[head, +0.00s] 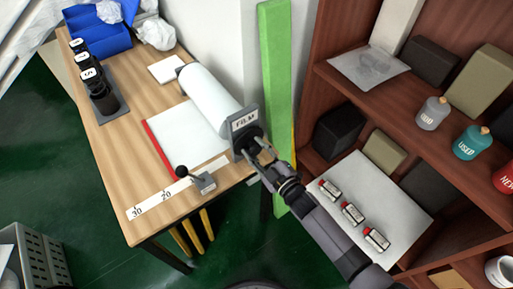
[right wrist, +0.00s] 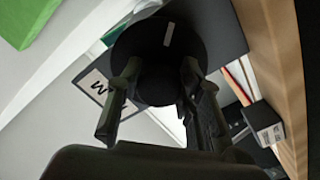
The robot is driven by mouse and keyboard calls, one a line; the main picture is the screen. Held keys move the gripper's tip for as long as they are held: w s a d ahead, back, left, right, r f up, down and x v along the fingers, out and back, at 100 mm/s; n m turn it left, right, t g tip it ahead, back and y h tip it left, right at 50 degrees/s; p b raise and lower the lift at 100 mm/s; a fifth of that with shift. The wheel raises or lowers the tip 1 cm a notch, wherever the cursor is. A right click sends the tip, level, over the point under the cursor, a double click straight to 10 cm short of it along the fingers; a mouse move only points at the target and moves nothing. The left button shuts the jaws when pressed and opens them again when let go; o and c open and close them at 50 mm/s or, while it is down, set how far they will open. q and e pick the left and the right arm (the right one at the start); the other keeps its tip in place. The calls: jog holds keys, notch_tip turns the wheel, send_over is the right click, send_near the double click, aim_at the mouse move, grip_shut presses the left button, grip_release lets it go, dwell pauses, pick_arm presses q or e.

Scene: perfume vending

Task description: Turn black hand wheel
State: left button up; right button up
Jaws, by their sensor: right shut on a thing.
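The black hand wheel (head: 247,136) is on the near end of the film roll stand (head: 243,120), at the table's right edge. My right gripper (head: 258,152) reaches it from the lower right and covers part of it. In the right wrist view the wheel (right wrist: 165,40) is a dark disc with a light mark on its face. There my right gripper (right wrist: 158,80) has a finger on each side of the wheel's dark middle part and is shut on it. The exact contact is dark and hard to see. My left gripper is not in view.
The white film roll (head: 212,97) lies over a white sheet (head: 185,135) with a red bar (head: 159,149). A black-knobbed lever (head: 183,172) stands at the table's front. A green post (head: 274,90) rises close behind my gripper. Shelves with bottles (head: 432,113) are right.

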jog(key=m, duration=0.3)
jog(key=shift+m, duration=0.4)
jog(key=m, duration=0.3)
jog(key=shift+s+f, duration=0.1)
jog(key=shift+f, duration=0.05)
jog(key=m, duration=0.4)
jog(key=shift+a, duration=0.15)
jog(key=m, duration=0.3)
jog(key=shift+s+m+b, duration=0.1)
jog(key=shift+m+b, duration=0.2)
jog(key=shift+m, duration=0.1)
jog(key=m+b, duration=0.1)
jog(key=m, duration=0.2)
jog(key=shift+a+m, duration=0.1)
jog(key=shift+m, duration=0.2)
jog(key=m+b, duration=0.1)
jog(key=m, duration=0.2)
jog(key=shift+m+b, duration=0.3)
jog(key=m+b, duration=0.2)
jog(key=m, duration=0.3)
jog(key=shift+s, duration=0.1)
jog(key=shift+r+m+b, duration=0.2)
jog(key=shift+m+b, duration=0.5)
jog(key=shift+m, duration=0.9)
